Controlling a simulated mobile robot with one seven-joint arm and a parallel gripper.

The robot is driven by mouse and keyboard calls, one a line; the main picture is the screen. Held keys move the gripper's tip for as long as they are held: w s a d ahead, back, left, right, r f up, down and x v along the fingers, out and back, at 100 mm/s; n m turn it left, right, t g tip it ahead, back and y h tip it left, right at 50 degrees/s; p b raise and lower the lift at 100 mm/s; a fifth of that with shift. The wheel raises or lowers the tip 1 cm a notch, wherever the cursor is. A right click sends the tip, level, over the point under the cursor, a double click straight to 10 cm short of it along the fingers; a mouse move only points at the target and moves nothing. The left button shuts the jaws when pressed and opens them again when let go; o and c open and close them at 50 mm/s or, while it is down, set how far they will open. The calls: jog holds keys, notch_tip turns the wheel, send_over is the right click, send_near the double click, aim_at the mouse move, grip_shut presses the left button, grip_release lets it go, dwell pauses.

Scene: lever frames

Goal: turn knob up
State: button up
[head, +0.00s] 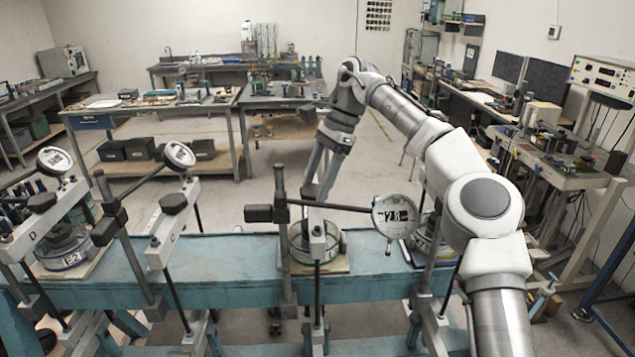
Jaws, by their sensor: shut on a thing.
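Several lever frames stand along a blue bench (225,262). My gripper (313,190) reaches down to the top of the middle frame's white upright (317,236). Its fingers are shut on a dark knob there, mostly hidden between them. The matching dark knobs of the two frames to the left, the far left knob (42,203) and the second knob (173,203), show clear on top of their white beams. I cannot tell how far the held knob is turned.
A dial gauge (395,215) on a rod stands just right of my gripper, and a dark post (280,230) with a clamp (258,213) stands close on its left. A round cell (337,246) sits below. More gauges (179,155) stand left. Workbenches line the back.

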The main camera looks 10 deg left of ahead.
jog(key=shift+a+f+n+g+h, duration=0.15)
jog(key=shift+n+g+h, duration=0.2)
jog(key=shift+n, duration=1.25)
jog(key=o, duration=1.4)
jog(key=shift+c, duration=0.2)
jog(key=shift+m, duration=0.3)
